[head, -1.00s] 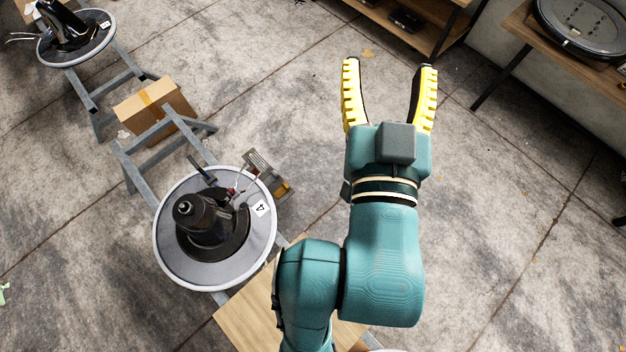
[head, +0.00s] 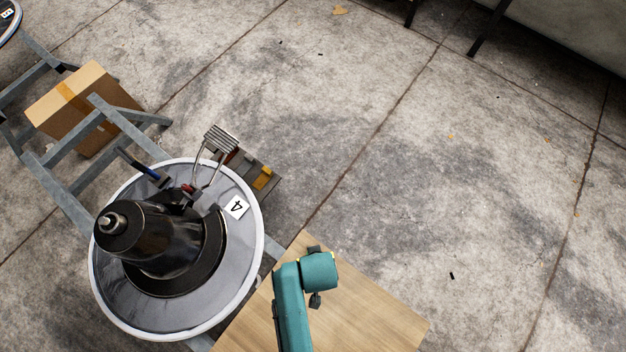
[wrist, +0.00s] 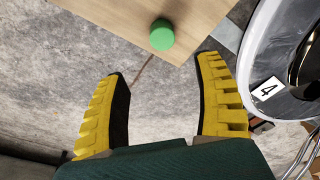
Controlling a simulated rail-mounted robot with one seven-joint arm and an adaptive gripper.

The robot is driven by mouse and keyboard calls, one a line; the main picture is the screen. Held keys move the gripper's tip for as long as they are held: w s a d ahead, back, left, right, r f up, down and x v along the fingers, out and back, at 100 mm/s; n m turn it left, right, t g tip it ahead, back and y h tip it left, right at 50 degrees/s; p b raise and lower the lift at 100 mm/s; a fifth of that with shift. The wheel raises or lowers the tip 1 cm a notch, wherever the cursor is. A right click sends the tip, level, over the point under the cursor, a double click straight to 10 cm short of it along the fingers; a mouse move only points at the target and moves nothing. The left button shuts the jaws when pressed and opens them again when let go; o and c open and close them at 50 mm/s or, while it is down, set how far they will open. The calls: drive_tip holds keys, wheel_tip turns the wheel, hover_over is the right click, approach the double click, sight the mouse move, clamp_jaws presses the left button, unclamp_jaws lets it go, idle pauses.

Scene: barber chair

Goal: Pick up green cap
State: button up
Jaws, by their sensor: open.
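In the wrist view, the green cap (wrist: 162,34) is a small round green piece on the wooden board (wrist: 120,12), near the board's edge. My gripper (wrist: 160,68) is open and empty, with a yellow ribbed finger on each side. The cap shows just beyond the gap between the fingertips, apart from both. In the head view, the wooden board (head: 385,320) lies at the bottom, with part of my teal arm over it. The cap and the yellow fingers cannot be made out there.
A round grey disc marked 4 (head: 120,290) with a dark motor stands left of the board; it shows at the right in the wrist view (wrist: 262,107), near one finger. A metal frame and cardboard box (head: 75,105) stand farther left. The concrete floor at right is mostly clear.

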drive_tip(key=f+b, duration=0.1)
drive_tip(key=f, duration=0.2)
drive_tip(key=w+f+b, duration=0.1)
drive_tip(key=f+b, duration=0.1)
drive_tip(key=f, duration=0.2)
drive_tip(key=f+b, duration=0.2)
drive_tip(key=f, duration=0.1)
drive_tip(key=shift+w+a+f, duration=0.15)
drive_tip(key=shift+w+a, duration=0.05)
drive_tip(key=shift+w, duration=0.2)
drive_tip(key=f+b, duration=0.2)
drive_tip(key=w+f+b, duration=0.1)
drive_tip(key=f+b, duration=0.1)
drive_tip(key=f, duration=0.1)
drive_tip(key=shift+a+f+b, duration=0.1)
drive_tip(key=shift+a+b, duration=0.1)
drive_tip(key=shift+b, duration=0.2)
drive_tip(key=c, duration=1)
